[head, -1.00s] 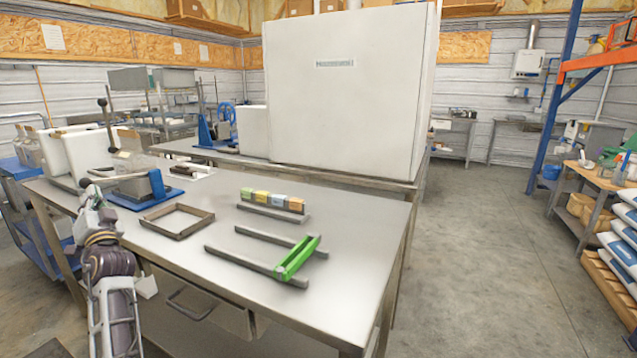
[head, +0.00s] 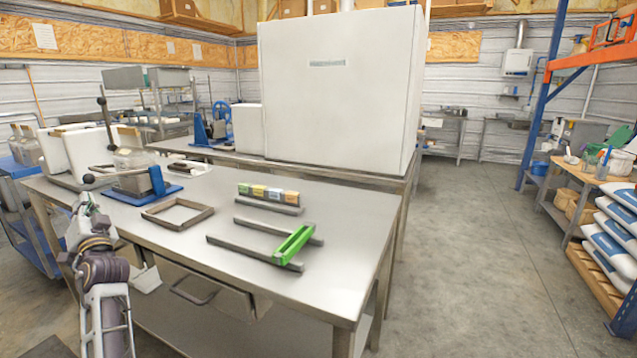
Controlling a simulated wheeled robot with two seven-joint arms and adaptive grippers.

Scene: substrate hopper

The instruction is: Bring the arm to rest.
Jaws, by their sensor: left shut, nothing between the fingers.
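My left arm comes up from the bottom left of the head view, in front of the steel table (head: 335,285). My left gripper (head: 84,203) is at the arm's upper end, near the table's left front edge. It is shut with nothing held, and its fingertips are small and hard to make out. My right gripper does not show. A green trough-shaped piece (head: 294,244) lies across the right ends of two grey bars (head: 254,253) on the table, well to the right of my left gripper.
A brown square frame (head: 178,214) lies mid-table. A row of coloured blocks (head: 268,192) stands behind the bars. A blue-based press (head: 144,190) and white containers (head: 92,152) are at the left. A large white cabinet (head: 338,95) stands behind. The floor at the right (head: 470,250) is clear.

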